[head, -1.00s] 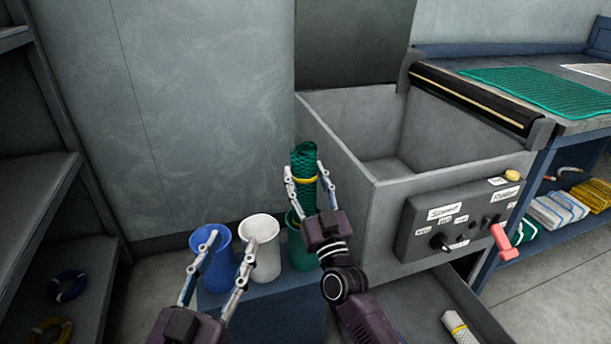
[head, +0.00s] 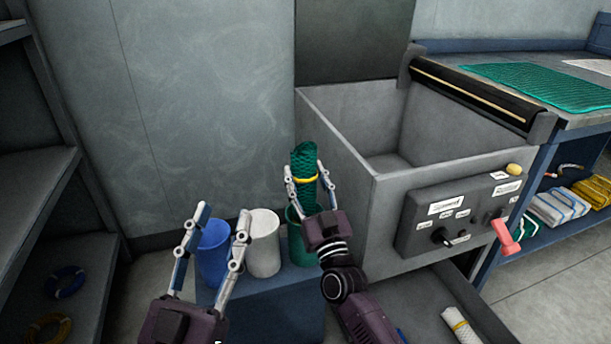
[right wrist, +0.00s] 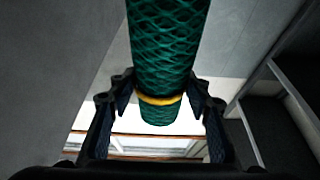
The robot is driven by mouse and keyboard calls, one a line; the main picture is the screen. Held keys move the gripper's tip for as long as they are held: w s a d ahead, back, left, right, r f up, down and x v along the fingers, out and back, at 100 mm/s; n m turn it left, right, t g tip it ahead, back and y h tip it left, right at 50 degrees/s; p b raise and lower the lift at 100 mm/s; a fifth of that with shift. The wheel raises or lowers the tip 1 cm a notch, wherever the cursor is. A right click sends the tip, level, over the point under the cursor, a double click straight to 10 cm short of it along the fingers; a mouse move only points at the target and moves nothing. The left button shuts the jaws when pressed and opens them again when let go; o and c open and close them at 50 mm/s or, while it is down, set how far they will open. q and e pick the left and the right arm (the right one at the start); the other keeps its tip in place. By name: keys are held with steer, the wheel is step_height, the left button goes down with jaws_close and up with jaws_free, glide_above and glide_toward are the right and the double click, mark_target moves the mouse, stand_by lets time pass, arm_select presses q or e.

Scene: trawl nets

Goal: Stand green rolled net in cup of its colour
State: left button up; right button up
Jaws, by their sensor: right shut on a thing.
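The green rolled net (head: 303,161) with a yellow band stands upright in my right gripper (head: 306,184), which is shut on it around the band. The right wrist view also shows the net (right wrist: 165,45) between the fingers (right wrist: 160,100). The green cup (head: 297,247) stands on a blue stand, directly below and behind the gripper. The net's lower end is at the cup's mouth; the gripper partly hides it, so I cannot tell how deep it reaches. My left gripper (head: 219,222) is open and empty, in front of the blue cup (head: 213,262).
A white cup (head: 264,255) stands between the blue and green cups on the blue stand (head: 270,318). A grey bin (head: 345,150) with a control panel (head: 450,225) and red lever (head: 505,236) is close on the right. An open drawer (head: 425,300) lies below it.

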steer(key=shift+r, duration=0.15)
steer(key=o, duration=1.6)
steer(key=shift+o, duration=0.6)
steer(key=shift+f, duration=0.25)
steer(key=v, duration=1.2)
steer(key=shift+r, duration=0.15)
steer(key=shift+s, duration=0.1)
